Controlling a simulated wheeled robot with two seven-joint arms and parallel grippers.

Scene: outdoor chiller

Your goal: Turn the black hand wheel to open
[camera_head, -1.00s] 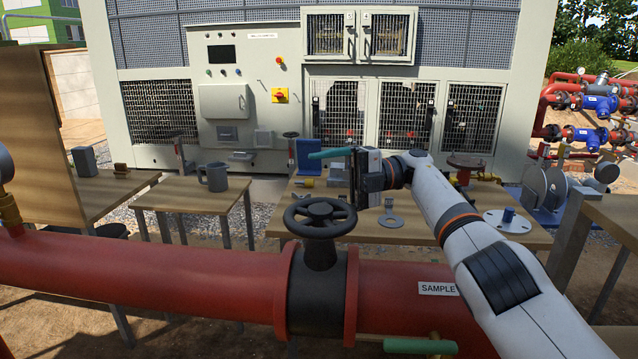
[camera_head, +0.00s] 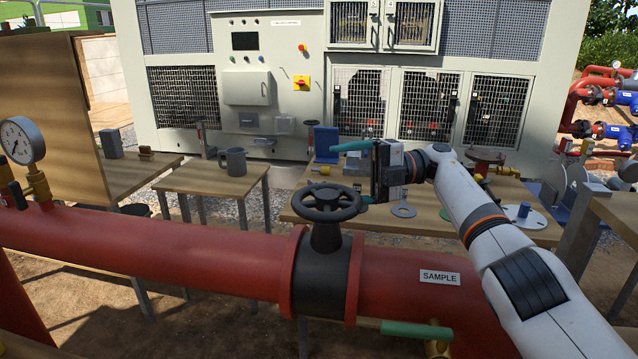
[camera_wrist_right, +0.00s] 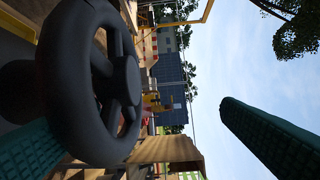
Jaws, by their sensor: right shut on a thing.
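The black hand wheel (camera_head: 331,202) sits level on a black valve body (camera_head: 322,272) in the red pipe, in the lower middle of the head view. My right gripper (camera_head: 353,174) reaches it from the right, with one teal finger above the wheel and the other low at its right rim, partly hidden. The gripper is shut on the wheel. In the right wrist view the wheel (camera_wrist_right: 92,85) is large at the left, over one teal finger. The other teal finger (camera_wrist_right: 265,135) shows against the sky, visibly apart from the rim. My left gripper is out of view.
The red pipe (camera_head: 150,246) runs across the front, with a pressure gauge (camera_head: 21,140) at the left and a green-handled valve (camera_head: 416,329) below.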

